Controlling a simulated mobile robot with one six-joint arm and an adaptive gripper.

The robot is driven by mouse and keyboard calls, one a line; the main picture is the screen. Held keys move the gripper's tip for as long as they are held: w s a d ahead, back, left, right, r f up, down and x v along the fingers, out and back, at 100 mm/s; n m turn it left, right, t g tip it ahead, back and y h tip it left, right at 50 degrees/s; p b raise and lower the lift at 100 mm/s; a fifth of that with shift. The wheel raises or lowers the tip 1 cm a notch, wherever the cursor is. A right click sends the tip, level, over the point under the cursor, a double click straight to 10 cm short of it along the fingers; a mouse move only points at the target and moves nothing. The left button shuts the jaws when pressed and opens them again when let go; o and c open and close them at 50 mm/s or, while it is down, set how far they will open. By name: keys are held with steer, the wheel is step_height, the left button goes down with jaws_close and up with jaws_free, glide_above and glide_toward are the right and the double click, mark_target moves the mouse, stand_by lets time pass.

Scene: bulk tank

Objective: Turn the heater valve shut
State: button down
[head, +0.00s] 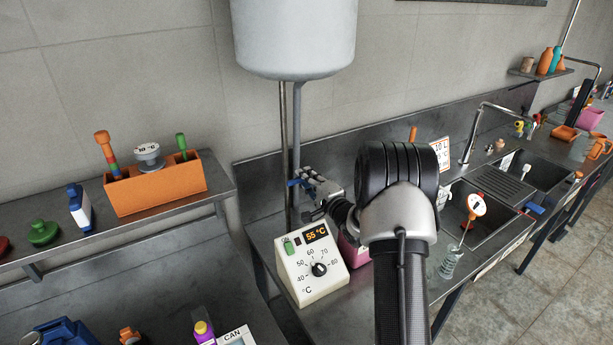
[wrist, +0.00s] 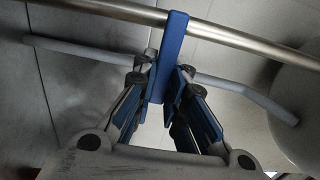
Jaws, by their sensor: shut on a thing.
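The heater valve shows as a blue flat lever (wrist: 174,45) at a bright metal pipe (wrist: 230,35) in the wrist view. In that picture the lever lies across the line of the pipe. My gripper (wrist: 163,78) has its blue-padded fingers closed on the lever's near end, one on each side. In the head view my gripper (head: 306,184) is at the pipes below the white tank (head: 295,35), and a small blue bit of the lever (head: 292,183) shows at its left. My arm and fingers hide most of the valve there.
A white heater box (head: 300,280) with a dial and a 55 °C display stands below my gripper. A pink object (head: 352,252) is beside it, partly hidden by my arm. An orange bin (head: 155,195) is on the left shelf. Sinks (head: 480,210) are at right.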

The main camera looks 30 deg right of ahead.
stand_by(0.4)
steer(key=c, duration=1.6)
jaws_free()
steer(key=s, duration=1.2)
steer(key=shift+d, duration=0.2)
